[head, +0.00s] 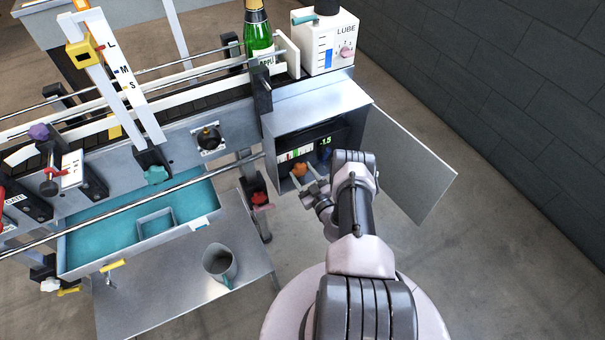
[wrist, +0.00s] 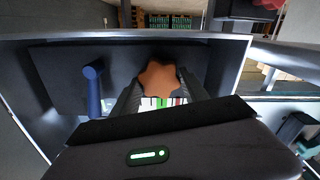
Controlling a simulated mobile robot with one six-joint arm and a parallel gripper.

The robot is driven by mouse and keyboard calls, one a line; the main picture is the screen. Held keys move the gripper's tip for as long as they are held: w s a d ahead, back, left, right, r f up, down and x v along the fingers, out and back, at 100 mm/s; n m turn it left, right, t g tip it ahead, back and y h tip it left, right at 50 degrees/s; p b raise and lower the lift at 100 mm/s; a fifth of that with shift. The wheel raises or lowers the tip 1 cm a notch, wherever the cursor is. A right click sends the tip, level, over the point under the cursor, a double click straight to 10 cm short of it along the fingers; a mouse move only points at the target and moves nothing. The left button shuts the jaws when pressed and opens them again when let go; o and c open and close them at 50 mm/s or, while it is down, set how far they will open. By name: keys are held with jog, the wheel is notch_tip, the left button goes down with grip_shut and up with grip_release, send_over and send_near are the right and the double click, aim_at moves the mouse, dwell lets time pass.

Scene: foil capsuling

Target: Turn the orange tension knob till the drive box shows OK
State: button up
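The orange tension knob (head: 299,169) is star-shaped and sits inside the open drive box (head: 318,102). The box's display (head: 326,141) shows green characters that look like 1.5, perhaps with a minus sign; I see no OK. A gauge strip (head: 294,154) with green, white and red parts is above the knob. My gripper (head: 310,186) is at the box opening, pointing at the knob. In the wrist view the knob (wrist: 160,78) lies between my two dark fingers (wrist: 160,92), which are apart. Whether they touch it is unclear.
The box's door (head: 408,165) stands open to the right of my arm. A blue lever (wrist: 93,88) is beside the knob inside the box. A red knob (head: 259,198) is lower left. A bottle (head: 258,35) and a LUBE container (head: 326,42) stand above and behind.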

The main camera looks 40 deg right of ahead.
jog(key=c, duration=0.5)
jog(key=shift+o, duration=0.2)
jog(key=shift+f+n+b, duration=0.1)
jog(key=shift+n+b, duration=0.2)
jog(key=shift+f+n+b, duration=0.1)
jog(key=shift+n+b, duration=0.65)
jog(key=shift+n, duration=0.25)
jog(key=n+b, duration=0.2)
jog(key=n, duration=0.1)
jog(key=shift+n, duration=0.3)
jog(key=n+b, duration=0.1)
jog(key=n, duration=0.4)
jog(key=shift+a+b, duration=0.1)
jog(key=shift+b, duration=0.3)
jog(key=shift+n, duration=0.4)
jog(key=o, duration=1.4)
jog(key=shift+c, duration=0.2)
